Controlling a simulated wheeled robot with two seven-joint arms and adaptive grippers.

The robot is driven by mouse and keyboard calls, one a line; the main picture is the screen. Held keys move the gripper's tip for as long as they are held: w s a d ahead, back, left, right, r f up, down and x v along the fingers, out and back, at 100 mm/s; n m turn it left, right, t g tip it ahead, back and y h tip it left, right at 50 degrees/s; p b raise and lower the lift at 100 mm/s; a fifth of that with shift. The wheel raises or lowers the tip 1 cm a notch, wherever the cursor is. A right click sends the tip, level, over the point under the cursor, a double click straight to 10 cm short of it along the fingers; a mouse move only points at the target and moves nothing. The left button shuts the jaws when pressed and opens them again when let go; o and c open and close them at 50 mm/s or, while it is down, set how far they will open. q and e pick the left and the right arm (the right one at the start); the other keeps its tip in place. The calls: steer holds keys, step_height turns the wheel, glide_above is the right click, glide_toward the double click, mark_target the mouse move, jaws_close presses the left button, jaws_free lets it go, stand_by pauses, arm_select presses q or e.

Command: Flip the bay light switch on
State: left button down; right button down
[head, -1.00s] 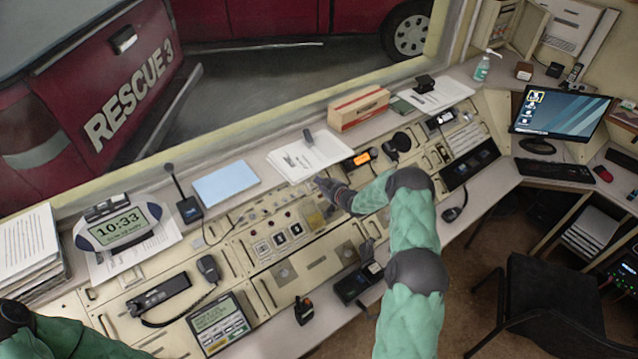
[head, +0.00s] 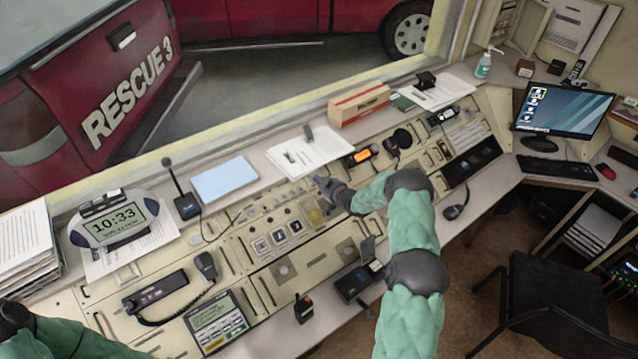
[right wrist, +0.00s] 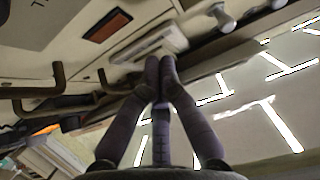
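The sloped cream console (head: 318,264) carries rows of small switches and knobs (head: 283,209) along its upper middle. I cannot tell for sure which one is the bay light switch, or its position. My right gripper (head: 323,184) is low over the console's upper edge, right of these small controls. In the right wrist view its two dark fingers (right wrist: 160,66) meet at the tips, with nothing seen between them. The tips appear in front of a pale raised fitting (right wrist: 150,44); contact cannot be told. A metal knob (right wrist: 222,17) stands to its right. My left gripper is out of view.
White papers (head: 308,152) lie on the ledge behind my right gripper, beside an orange-lit radio unit (head: 361,157). A desk microphone (head: 186,204) and a clock (head: 114,218) stand to the left. In the wrist view, bar handles (right wrist: 38,91) stick out at left.

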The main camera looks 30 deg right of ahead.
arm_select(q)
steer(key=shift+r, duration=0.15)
arm_select(e)
steer(key=shift+r, duration=0.15)
steer(key=shift+r, duration=0.75)
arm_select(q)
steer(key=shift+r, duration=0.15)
